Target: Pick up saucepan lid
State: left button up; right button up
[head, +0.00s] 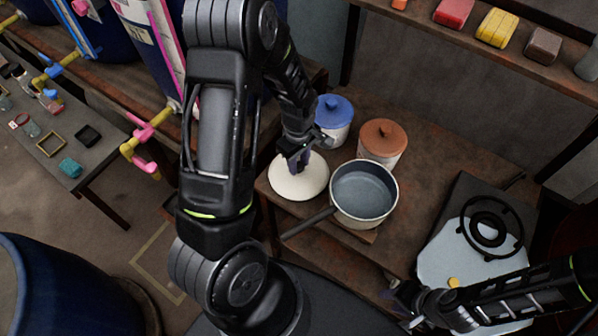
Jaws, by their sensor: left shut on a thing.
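The saucepan lid (298,182) is a cream, round, slightly domed disc on the left part of the brown wooden table (430,150). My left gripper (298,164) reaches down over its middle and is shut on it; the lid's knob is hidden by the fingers. I cannot tell whether the lid is touching the table. The saucepan (363,192), cream-rimmed and grey inside, stands uncovered just right of the lid, its dark handle pointing lower left. My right gripper (405,302) is low at the table's front right, with its fingers too small and dark to read.
A blue-lidded jar (334,109) and a brown-lidded jar (381,136) stand behind the lid and saucepan. A burner with a black ring (489,225) is at the right. A shelf above holds coloured blocks (497,28). Open tabletop lies between saucepan and burner.

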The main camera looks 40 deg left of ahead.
pick_arm(q)
grip_shut()
dwell(0.8)
